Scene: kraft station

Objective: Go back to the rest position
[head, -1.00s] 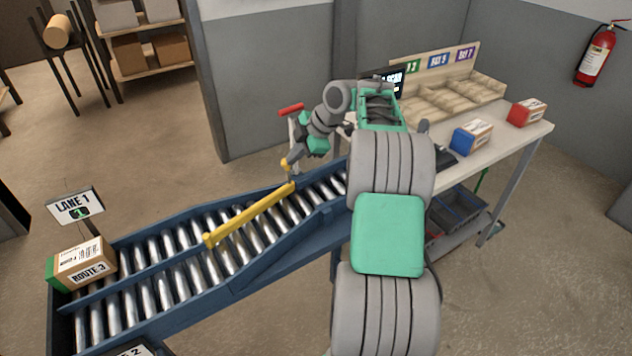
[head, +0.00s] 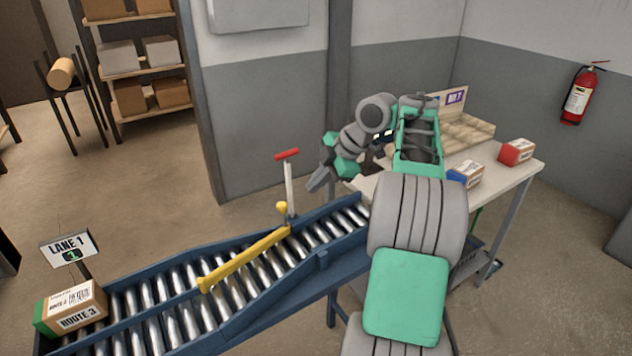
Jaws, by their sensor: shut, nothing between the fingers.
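My gripper (head: 319,181) is shut and empty. It hangs in the air near the far right end of the roller conveyor (head: 245,262), to the right of an upright lever with a red handle (head: 287,155). My arm covers part of the work table behind it. A yellow diverter bar (head: 245,259) lies diagonally across the rollers, its far end by the lever's foot. A box marked Route 3 (head: 76,309), with a green end, sits at the lower left of the conveyor by the Lane 1 sign (head: 68,248).
The work table (head: 505,192) on the right carries a red-ended box (head: 517,152), a blue-ended box (head: 466,175) and a wooden sorting tray (head: 470,131), partly hidden by my arm. A fire extinguisher (head: 580,95) hangs on the right wall. A shelf (head: 150,70) stands at back left.

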